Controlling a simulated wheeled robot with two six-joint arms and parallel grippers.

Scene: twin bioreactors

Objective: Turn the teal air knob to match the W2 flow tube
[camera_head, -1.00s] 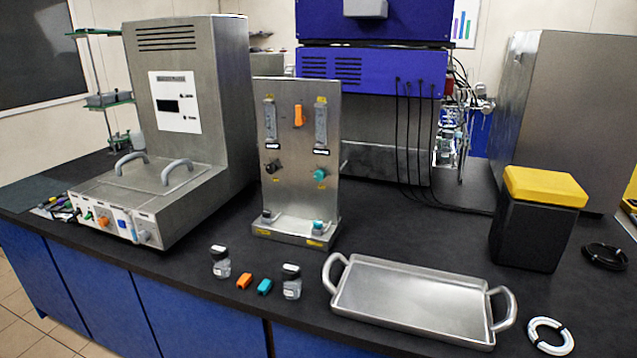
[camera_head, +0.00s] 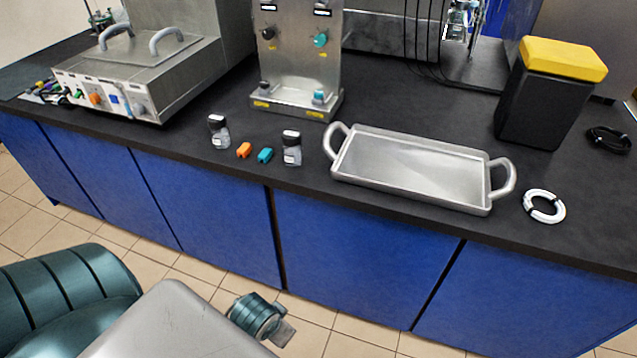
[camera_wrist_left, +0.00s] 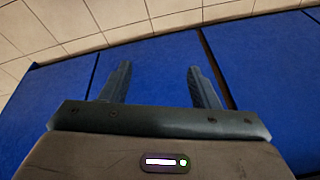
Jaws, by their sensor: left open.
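The steel flow panel (camera_head: 293,70) stands on the bench, its top cut off in the head view. A teal knob (camera_head: 320,40) sits on its right side, with a black knob (camera_head: 268,33) on its left. A smaller teal fitting (camera_head: 319,97) is at the panel's foot. The flow tubes are out of the frame now. In the left wrist view my left gripper (camera_wrist_left: 159,85) is open and empty, its two fingers apart in front of the blue cabinet fronts. It is far from the panel. My right gripper cannot be made out.
A steel tray (camera_head: 410,170) with two handles lies right of the panel. A black bin with a yellow lid (camera_head: 563,58) and a white ring (camera_head: 544,206) are at right.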

